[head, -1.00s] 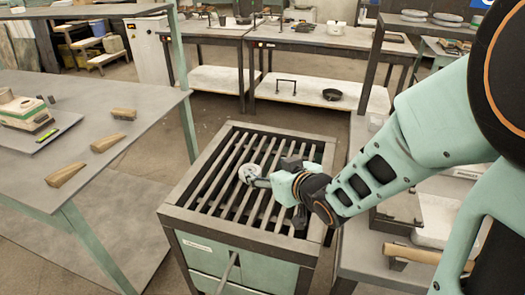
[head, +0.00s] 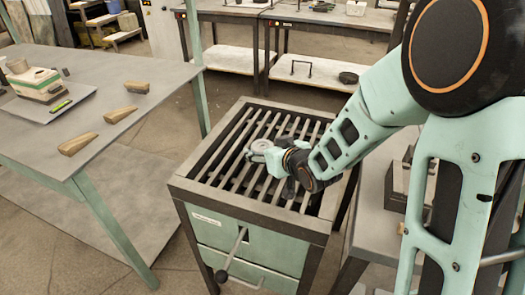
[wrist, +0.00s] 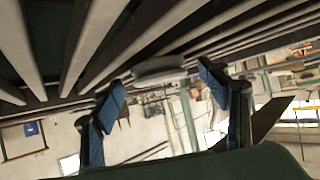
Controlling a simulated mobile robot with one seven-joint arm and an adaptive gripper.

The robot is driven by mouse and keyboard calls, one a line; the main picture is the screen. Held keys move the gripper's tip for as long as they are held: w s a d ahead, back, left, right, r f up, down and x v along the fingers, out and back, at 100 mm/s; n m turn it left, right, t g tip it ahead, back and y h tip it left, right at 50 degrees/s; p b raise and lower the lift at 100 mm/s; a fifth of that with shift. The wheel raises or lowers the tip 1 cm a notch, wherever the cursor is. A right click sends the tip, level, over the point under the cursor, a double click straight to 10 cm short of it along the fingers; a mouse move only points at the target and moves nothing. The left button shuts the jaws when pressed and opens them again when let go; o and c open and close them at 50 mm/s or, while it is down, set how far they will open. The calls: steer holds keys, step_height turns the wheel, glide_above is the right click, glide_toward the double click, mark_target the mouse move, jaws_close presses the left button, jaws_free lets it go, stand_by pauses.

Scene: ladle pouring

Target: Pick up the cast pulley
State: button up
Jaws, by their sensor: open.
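The cast pulley (head: 261,145) is a small grey round piece at the slatted grate (head: 222,158) of the green-sided stand. In the wrist view the pulley (wrist: 158,68) shows as a grey rounded shape beside the slats, beyond and between my fingertips. My gripper (head: 260,156) is low over the grate, with its fingers at the near side of the pulley. In the wrist view my gripper (wrist: 160,92) is open, its two blue-padded fingers apart with a gap between them. I cannot tell whether a finger touches the pulley.
A grey table (head: 150,70) at the left holds wooden wedges (head: 78,143) and a boxy device on a plate (head: 35,85). A handle (head: 232,255) sticks out of the stand's front. Another bench (head: 375,215) stands close at the right. Workbenches line the back.

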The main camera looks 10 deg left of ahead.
steer(key=shift+w+a+f, duration=0.2)
steer(key=shift+w, duration=0.1)
steer(key=c, duration=1.3)
steer(key=shift+c, duration=0.5)
steer(key=shift+r, duration=0.15)
